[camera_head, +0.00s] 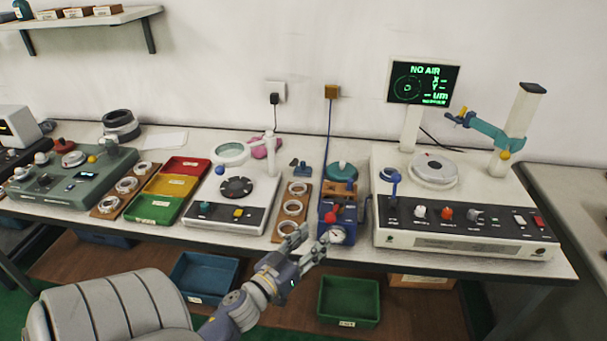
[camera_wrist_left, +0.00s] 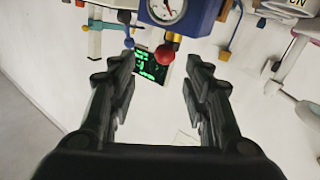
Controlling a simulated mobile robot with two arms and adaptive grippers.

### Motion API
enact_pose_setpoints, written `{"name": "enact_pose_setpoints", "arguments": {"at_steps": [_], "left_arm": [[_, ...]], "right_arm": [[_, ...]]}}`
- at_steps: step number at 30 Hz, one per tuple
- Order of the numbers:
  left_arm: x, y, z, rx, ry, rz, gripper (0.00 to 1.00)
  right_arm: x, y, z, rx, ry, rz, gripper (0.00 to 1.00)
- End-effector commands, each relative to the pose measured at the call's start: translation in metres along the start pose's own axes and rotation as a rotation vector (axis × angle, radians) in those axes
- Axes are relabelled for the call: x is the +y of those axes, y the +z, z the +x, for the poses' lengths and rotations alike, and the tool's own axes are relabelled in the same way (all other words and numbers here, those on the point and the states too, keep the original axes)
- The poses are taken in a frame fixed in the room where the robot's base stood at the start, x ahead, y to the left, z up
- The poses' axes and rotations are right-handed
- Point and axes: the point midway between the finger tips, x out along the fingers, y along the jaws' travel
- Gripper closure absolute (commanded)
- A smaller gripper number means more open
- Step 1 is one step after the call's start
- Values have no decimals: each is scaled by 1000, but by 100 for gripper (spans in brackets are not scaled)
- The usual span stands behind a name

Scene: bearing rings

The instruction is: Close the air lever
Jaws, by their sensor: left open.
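A red ball knob (camera_head: 330,216) sits on the front of the blue air unit (camera_head: 327,231), beside its round gauge (camera_head: 338,236). A lever with a blue ball (camera_head: 394,178) stands on the left front of the white measuring machine (camera_head: 460,240). Which of the two is the air lever is not labelled. My left gripper (camera_head: 312,246) is open and empty, in front of and slightly below the red knob. In the left wrist view the red knob (camera_wrist_left: 166,52) shows beyond and between the open fingertips (camera_wrist_left: 163,75), apart from them. My right gripper is not in view.
The screen (camera_head: 423,83) reads NO AIR. A wooden ring tray (camera_head: 277,234) lies left of the blue unit. A green bin (camera_head: 348,300) and a blue bin (camera_head: 204,275) are below the bench edge. Space in front of the bench is free.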

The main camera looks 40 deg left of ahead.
Motion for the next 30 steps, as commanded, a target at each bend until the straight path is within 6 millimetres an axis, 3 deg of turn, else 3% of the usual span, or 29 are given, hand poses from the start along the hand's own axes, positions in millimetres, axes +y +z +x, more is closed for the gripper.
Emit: {"name": "enact_pose_setpoints", "arguments": {"at_steps": [2,17,30], "left_arm": [[-1,3,-18,-2,-1,0,55],[-7,100,-21,-188,-64,0,55],[-4,186,-42,-366,-93,20,55]], "right_arm": [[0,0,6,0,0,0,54],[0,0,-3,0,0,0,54],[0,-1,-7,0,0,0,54]]}}
